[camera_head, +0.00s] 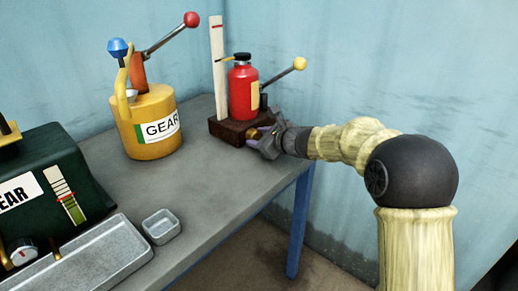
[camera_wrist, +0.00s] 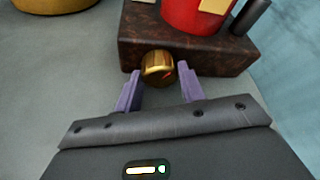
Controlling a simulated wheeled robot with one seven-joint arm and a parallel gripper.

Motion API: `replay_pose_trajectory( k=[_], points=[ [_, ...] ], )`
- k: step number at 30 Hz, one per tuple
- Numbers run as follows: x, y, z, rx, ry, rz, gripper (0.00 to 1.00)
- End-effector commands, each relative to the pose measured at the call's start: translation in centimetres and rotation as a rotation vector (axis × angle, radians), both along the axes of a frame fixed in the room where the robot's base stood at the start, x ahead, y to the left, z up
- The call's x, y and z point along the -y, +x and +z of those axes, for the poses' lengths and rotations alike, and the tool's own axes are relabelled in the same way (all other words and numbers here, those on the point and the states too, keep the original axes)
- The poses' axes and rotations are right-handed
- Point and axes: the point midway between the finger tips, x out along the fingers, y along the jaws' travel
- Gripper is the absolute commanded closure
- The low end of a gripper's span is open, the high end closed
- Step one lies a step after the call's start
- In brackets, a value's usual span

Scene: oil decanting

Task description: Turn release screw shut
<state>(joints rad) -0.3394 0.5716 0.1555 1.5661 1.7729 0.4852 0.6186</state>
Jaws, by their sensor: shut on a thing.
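The release screw is a round brass knob (camera_wrist: 157,66) with a small red mark, on the front face of a dark brown base block (camera_wrist: 205,52). In the head view the knob (camera_head: 253,134) is partly hidden by my gripper (camera_head: 263,143). The block carries a red bottle jack (camera_head: 243,92) with a yellow-tipped lever (camera_head: 283,83). In the wrist view the purple fingers of my gripper (camera_wrist: 158,76) flank the knob left and right and are shut on it. Finger contact is hard to see.
A yellow gear oil can (camera_head: 150,128) stands left of the jack. A white upright board (camera_head: 219,70) stands behind the block. A green case (camera_head: 50,187), a grey tray (camera_head: 95,262) and a small dish (camera_head: 161,226) are at the left. The middle of the table (camera_head: 205,175) is clear.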

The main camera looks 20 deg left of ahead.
Motion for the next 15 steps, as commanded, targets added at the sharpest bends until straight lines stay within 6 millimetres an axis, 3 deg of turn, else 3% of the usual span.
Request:
replay_pose_trajectory(
  k=[15],
  points=[
    [0.02, -0.02, -0.03, 0.058, -0.025, 0.000, 0.84]
  ],
)
